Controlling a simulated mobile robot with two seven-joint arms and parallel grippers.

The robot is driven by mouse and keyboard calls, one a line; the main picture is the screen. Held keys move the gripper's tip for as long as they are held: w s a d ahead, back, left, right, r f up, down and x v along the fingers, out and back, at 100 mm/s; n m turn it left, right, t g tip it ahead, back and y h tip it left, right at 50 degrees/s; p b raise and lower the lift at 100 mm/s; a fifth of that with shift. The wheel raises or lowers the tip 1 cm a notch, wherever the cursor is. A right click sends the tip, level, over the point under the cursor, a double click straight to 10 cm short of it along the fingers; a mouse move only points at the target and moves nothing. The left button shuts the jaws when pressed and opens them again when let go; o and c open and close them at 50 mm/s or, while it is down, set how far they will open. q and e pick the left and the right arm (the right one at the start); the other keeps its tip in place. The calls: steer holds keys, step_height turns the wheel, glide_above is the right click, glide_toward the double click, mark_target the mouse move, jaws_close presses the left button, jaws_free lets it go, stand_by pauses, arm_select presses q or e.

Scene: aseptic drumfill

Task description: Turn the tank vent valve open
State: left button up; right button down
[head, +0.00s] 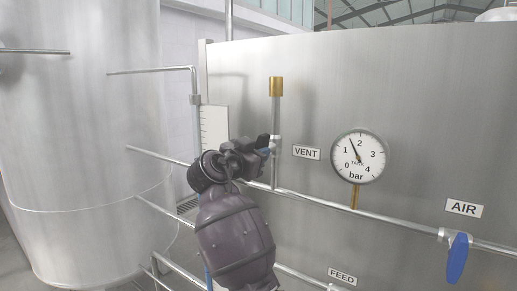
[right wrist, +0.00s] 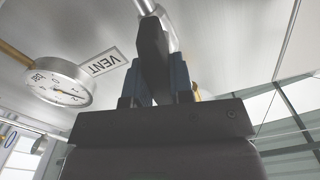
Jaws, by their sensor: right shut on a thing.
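The vent valve (head: 276,144) sits on a thin vertical pipe with a brass cap, beside the VENT label (head: 306,152) on the steel tank. My right gripper (head: 268,145) reaches it from the lower left in the head view and is shut on its handle. The gripper and wrist hide most of the handle, so its exact angle cannot be told. In the right wrist view the gripper (right wrist: 156,72) closes just below the pipe end (right wrist: 148,6). My left gripper is not in view.
A pressure gauge (head: 359,156) reads a little below 2 bar, right of the vent pipe. A blue AIR handle (head: 458,258) hangs down at the lower right. A horizontal pipe (head: 320,204) crosses under the valve. Another steel tank (head: 80,130) stands at left.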

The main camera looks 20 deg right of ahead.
steer(key=n+p, duration=0.1)
steer(key=n, duration=0.1)
steer(key=shift+f+n, duration=0.1)
steer(key=shift+n, duration=0.5)
steer(key=c, duration=1)
jaws_free()
